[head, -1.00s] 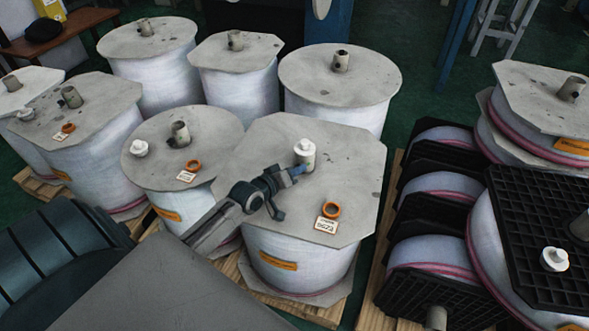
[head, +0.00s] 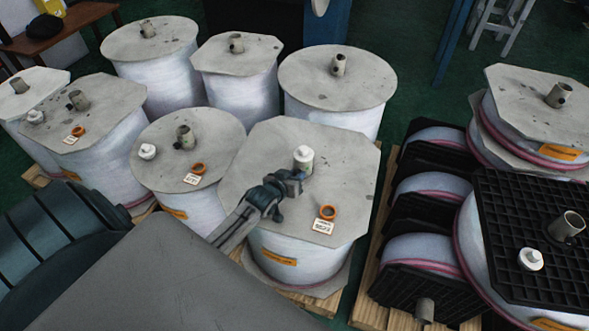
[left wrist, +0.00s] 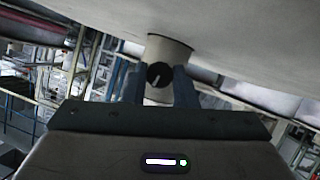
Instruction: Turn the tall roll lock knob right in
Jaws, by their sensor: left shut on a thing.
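The tall roll (head: 262,242) stands at centre with a grey eight-sided top plate (head: 340,165). Its pale core stub (head: 302,166) rises from the plate with a white cap (head: 303,153) on top. In the left wrist view the lock knob (left wrist: 159,76) is a round black disc with a pale pointer mark, on the side of the core stub (left wrist: 168,50). My left gripper (head: 292,180) is at the stub's near side; its fingers (left wrist: 160,88) lie either side of the knob and are shut on it. The gripper hides the knob in the head view. My right gripper is not in view.
An orange ring (head: 328,212) and a small label (head: 323,227) lie on the plate's near right. Several other wrapped rolls stand close behind and left. Black-framed rolls (head: 530,240) stand on the right, across a narrow gap.

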